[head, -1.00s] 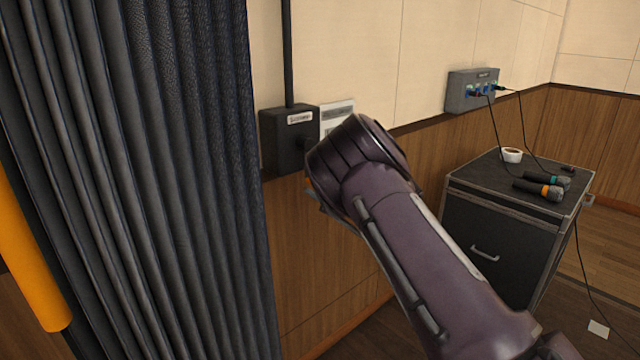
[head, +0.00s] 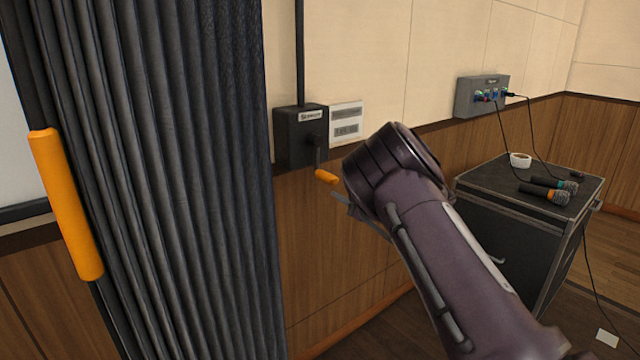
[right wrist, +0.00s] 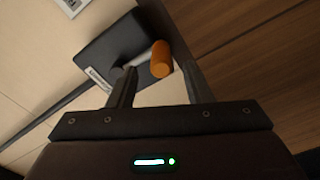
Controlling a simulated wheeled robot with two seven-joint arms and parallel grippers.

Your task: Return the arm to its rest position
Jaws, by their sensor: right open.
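My right arm comes in from the lower right of the head view, and its gripper (head: 340,200) is partly hidden behind the wrist. In the right wrist view the gripper (right wrist: 158,82) has its two fingers apart with nothing held between them. Beyond the fingertips is a black wall box (head: 300,135) with a crank lever that ends in an orange handle (head: 326,177). The wrist view also shows the box (right wrist: 115,50) and the orange handle (right wrist: 161,58), which appears between the finger lines but apart from the fingers. My left gripper is not seen.
A dark pleated curtain (head: 180,180) hangs at left with an orange bar (head: 66,205) beside it. A black case (head: 510,240) at right carries microphones (head: 545,194) and a white cup (head: 520,160). A grey socket box (head: 482,96) with cables is on the wall.

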